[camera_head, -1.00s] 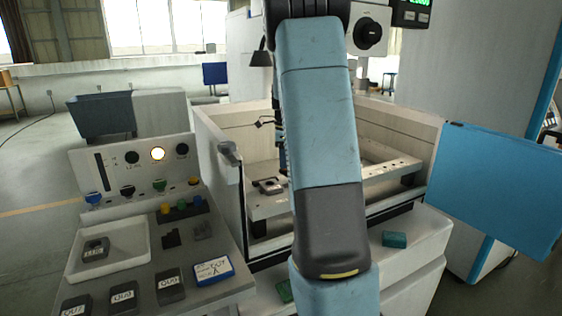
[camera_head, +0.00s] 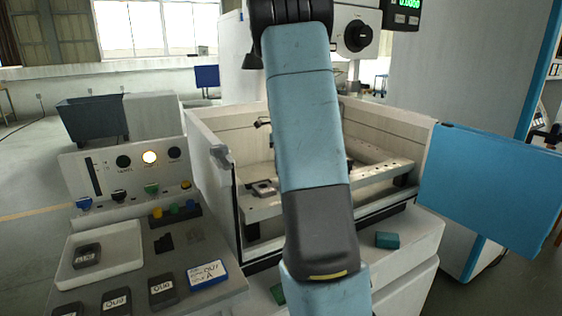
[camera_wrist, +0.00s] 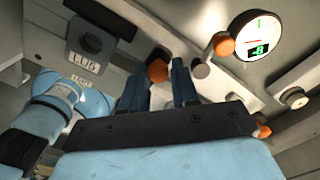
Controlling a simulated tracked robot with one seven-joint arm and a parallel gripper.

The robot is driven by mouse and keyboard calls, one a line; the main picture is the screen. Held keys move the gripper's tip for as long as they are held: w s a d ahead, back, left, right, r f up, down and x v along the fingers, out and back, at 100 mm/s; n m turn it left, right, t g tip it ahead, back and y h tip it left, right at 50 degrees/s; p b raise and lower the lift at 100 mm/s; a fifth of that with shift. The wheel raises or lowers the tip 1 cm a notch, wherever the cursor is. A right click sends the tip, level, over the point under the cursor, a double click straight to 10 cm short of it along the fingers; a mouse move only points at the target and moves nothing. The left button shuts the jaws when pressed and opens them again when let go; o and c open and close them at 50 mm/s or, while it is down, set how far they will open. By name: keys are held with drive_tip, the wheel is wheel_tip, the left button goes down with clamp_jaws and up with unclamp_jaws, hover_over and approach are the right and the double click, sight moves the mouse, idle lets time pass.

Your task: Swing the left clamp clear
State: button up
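In the wrist view my gripper (camera_wrist: 160,75) is open, with its two dark blue fingers apart. An orange knob (camera_wrist: 157,71) shows between the fingertips, closer to the left finger. A second orange knob (camera_wrist: 222,44) stands to the right, near a grey cylinder (camera_wrist: 201,68). A third orange piece (camera_wrist: 263,131) is partly covered by my gripper's body. I cannot tell which knob belongs to the left clamp. In the head view my arm hides my gripper and the clamps. A small dark workpiece (camera_head: 264,188) lies on the left of the machine's inner table.
A dark labelled block (camera_wrist: 91,42) and a round gauge (camera_wrist: 256,36) with a green readout are close by in the wrist view. The machine tank's walls (camera_head: 212,160) enclose the work area. A control console (camera_head: 130,165) stands left; a blue door panel (camera_head: 490,185) juts out right.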

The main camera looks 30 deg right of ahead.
drive_tip(key=o, duration=0.4)
wheel_tip(320, 180, up, 14)
drive_tip(key=shift+f, duration=0.15)
idle(0.5)
idle(0.3)
